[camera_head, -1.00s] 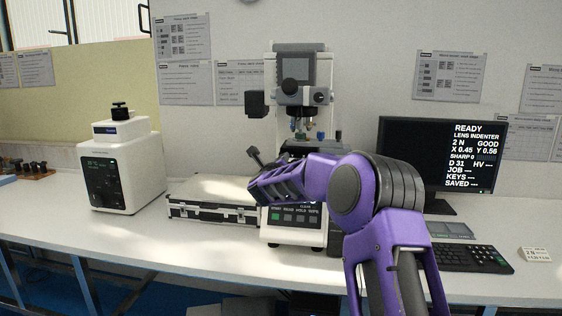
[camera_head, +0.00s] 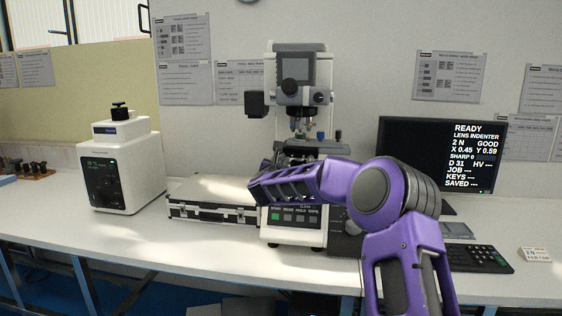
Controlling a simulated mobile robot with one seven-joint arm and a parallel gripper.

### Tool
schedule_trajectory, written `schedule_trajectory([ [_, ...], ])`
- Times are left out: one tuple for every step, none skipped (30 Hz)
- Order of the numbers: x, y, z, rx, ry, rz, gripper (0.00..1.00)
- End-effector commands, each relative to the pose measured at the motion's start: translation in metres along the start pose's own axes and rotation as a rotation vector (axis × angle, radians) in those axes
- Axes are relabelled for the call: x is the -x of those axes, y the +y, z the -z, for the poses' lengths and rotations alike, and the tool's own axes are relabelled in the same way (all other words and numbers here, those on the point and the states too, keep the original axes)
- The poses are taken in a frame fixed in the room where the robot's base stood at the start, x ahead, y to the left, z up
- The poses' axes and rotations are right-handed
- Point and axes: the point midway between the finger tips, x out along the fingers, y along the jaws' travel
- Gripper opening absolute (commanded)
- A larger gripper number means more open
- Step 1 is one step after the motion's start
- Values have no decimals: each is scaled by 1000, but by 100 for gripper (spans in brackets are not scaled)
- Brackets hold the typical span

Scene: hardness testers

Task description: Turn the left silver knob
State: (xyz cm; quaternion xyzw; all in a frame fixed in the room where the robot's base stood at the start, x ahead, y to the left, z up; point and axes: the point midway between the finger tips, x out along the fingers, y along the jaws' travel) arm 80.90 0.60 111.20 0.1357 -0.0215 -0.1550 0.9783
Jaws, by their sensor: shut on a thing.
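The tester (camera_head: 302,85) stands mid-bench, with a lens turret above a dark specimen stage (camera_head: 312,147). My purple arm crosses in front of its lower half and hides the left silver knob. Only a small dark part of my gripper (camera_head: 266,164) shows above the arm's left end, beside the tester's stage. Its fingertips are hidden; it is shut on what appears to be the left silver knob. The monitor (camera_head: 440,153) reads X 0.45, Y 0.59 and GOOD.
A black and silver case (camera_head: 213,205) lies left of the tester. A white instrument (camera_head: 121,167) stands farther left. A keyboard (camera_head: 465,257) lies front right, beside a small card (camera_head: 535,254). The bench front left is clear.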

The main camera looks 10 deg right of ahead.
Motion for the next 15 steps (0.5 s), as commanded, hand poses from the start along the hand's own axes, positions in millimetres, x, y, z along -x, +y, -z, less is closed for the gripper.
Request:
schedule_trajectory([
  [0, -1, 1, -26, 2, 1, 0],
  [0, 0, 1, -43, 2, 1, 0],
  [0, 0, 1, -61, 2, 0, 0],
  [0, 0, 1, -75, 2, 0, 0],
  [0, -1, 1, -87, 2, 0, 0],
  [0, -1, 1, -100, 1, 0, 0],
  [0, -1, 1, -110, 1, 0, 0],
  [0, -1, 1, -119, 1, 0, 0],
  [0, 0, 1, -128, 1, 0, 0],
  [0, 0, 1, -134, 1, 0, 0],
  [0, 0, 0, -140, 1, 0, 0],
  [0, 0, 0, -146, 1, 0, 0],
  [0, 0, 0, -150, 1, 0, 0],
  [0, 0, 0, -153, 1, 0, 0],
  [0, 0, 0, -155, 1, 0, 0],
])
